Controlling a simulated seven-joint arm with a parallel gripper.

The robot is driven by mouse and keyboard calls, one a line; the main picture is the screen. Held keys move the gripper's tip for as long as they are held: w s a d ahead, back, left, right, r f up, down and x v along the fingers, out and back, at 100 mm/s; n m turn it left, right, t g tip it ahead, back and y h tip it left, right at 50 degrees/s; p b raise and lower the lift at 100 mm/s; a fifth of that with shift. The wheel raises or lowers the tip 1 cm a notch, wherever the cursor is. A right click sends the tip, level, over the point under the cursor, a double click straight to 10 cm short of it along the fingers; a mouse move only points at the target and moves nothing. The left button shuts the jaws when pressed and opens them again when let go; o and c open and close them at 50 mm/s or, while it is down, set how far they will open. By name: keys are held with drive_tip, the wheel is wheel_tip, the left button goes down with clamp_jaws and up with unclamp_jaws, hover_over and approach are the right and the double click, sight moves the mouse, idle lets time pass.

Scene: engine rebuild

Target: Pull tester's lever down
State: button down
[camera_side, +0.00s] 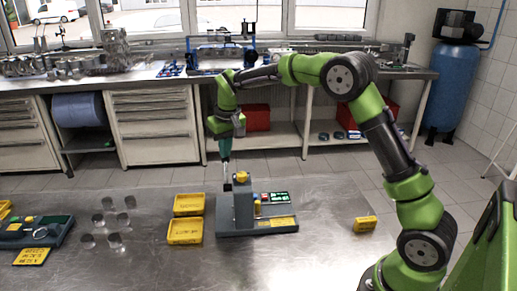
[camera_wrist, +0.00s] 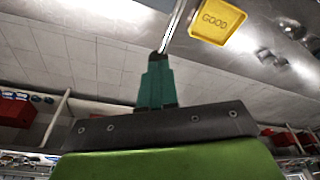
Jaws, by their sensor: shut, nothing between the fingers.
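The tester (camera_side: 242,210) is a grey upright block on a flat base, with a green display and a yellow label, on the metal table in the side view. In the wrist view my gripper's fingers (camera_wrist: 174,25) run up out of the frame, and the tester is not clearly seen there.
Two yellow trays (camera_side: 185,231) stand left of the tester; one labelled GOOD (camera_wrist: 212,20) shows in the wrist view. Several metal cylinders (camera_side: 115,241) and another grey device (camera_side: 35,233) lie further left. A small yellow block (camera_side: 365,224) lies right. The table's front middle is clear.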

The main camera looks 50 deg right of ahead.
drive_tip(key=shift+f, duration=0.15)
drive_tip(key=shift+d+f, duration=0.1)
drive_tip(key=shift+f, duration=1.5)
